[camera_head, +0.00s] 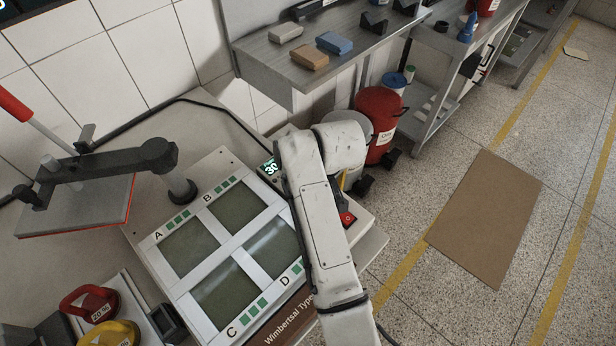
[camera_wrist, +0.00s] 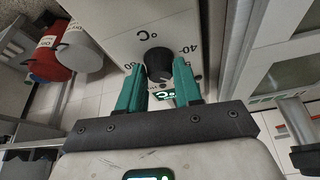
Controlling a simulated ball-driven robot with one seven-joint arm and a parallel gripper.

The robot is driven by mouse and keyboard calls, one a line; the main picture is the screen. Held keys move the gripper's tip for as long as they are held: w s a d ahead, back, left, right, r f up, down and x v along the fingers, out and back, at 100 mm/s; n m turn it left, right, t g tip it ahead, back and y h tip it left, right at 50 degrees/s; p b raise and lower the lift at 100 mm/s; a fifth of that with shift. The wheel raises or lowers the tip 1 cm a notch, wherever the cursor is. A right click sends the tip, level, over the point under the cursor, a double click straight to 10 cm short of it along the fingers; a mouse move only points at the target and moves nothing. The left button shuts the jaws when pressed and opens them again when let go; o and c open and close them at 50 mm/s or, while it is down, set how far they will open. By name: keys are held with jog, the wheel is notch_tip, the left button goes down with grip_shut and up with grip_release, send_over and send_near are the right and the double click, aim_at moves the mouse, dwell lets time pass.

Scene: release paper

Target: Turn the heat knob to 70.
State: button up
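The black heat knob (camera_wrist: 158,66) sits on a pale panel marked °C in the wrist view. A 40 label (camera_wrist: 188,48) is printed beside it. My gripper (camera_wrist: 160,72) has two teal fingers, one on each side of the knob. The fingers are spread, with narrow gaps to the knob, so it looks not gripped. A lit display (camera_wrist: 166,95) with °C shows between the fingers. In the head view the display (camera_head: 270,168) begins with 30, its rest covered by my arm. The knob and my fingers are hidden there behind my arm.
The press plate (camera_head: 75,205) is raised at the left. A panel with several dark windows (camera_head: 238,207) lies left of my arm. A red switch (camera_head: 347,219) is right of it. A shelf with blocks (camera_head: 345,52) and a red bin (camera_head: 380,112) stand behind.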

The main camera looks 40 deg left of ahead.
grip_shut()
jog(key=shift+m, duration=0.3)
jog(key=shift+s+r+m+t+p, duration=0.15)
jog(key=shift+m+t+p, duration=0.25)
jog(key=shift+m+p, duration=0.4)
jog(key=m+t+h, duration=0.1)
jog(key=m, duration=0.2)
jog(key=shift+s+a+m+p, duration=0.1)
jog(key=shift+a+m+p, duration=0.05)
jog(key=shift+m+p, duration=0.25)
jog(key=m+h, duration=0.1)
jog(key=m, duration=0.1)
jog(key=m+t+h+b, duration=0.1)
jog(key=m, duration=0.2)
jog(key=shift+a+f+m+t, duration=0.15)
jog(key=shift+f+m+t, duration=0.05)
jog(key=shift+m+t, duration=0.1)
jog(key=shift+a+m+h+b, duration=0.1)
jog(key=shift+m+h+b, duration=0.45)
jog(key=shift+m, duration=0.55)
jog(key=shift+m+h+b, duration=0.25)
jog(key=shift+m+b, duration=0.45)
jog(key=shift+m, duration=0.4)
